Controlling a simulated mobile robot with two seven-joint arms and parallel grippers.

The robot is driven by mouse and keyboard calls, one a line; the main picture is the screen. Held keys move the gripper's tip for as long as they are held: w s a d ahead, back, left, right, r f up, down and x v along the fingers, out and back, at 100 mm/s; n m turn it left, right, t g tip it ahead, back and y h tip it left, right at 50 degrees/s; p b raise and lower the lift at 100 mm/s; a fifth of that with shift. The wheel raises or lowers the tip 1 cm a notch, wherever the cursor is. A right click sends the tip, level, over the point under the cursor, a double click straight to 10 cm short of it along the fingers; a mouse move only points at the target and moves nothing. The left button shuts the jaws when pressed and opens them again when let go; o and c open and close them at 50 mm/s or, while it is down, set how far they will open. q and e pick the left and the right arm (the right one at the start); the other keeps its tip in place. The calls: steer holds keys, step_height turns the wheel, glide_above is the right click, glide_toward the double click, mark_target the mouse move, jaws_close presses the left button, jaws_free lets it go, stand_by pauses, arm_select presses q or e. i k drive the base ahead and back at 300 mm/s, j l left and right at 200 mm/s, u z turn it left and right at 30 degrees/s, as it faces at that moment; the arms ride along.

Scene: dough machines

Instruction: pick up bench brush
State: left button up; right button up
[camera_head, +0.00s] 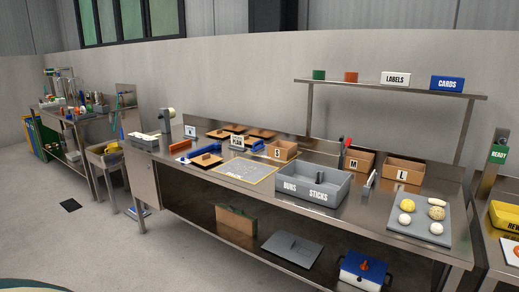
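Neither of my grippers is in view. No bench brush can be picked out with certainty at this size. Several small long items lie at the left part of the steel bench (150,156): an orange bar-shaped item (180,145), a blue item (198,153) to its right, and another blue item (258,146) farther right, behind the speckled board. Bristles cannot be made out on any of them.
A grey BUNS/STICKS bin (305,194) stands mid-bench in front of cardboard boxes marked S (278,154), M (354,164) and L (402,174). A grey tray (420,224) holds pale rounds. A shelf (390,88) rises behind. Open floor (90,240) lies front left.

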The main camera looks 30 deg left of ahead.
mark_target(255, 150)
steer(key=j+z, duration=0.15)
steer(key=z, duration=0.2)
steer(key=j+z, duration=0.4)
steer(key=z, duration=0.25)
steer(key=j+z, duration=0.15)
steer(key=j, duration=0.2)
steer(key=k+j+z, duration=0.15)
steer(key=j, duration=0.2)
steer(key=j+z, duration=0.2)
steer(key=j, duration=0.15)
steer(key=k+j, duration=0.15)
steer(key=j, duration=0.2)
steer(key=k+j+z, duration=0.1)
steer(key=j, duration=0.25)
steer(key=k+j+z, duration=0.1)
steer(key=j, duration=0.2)
steer(key=k, duration=0.05)
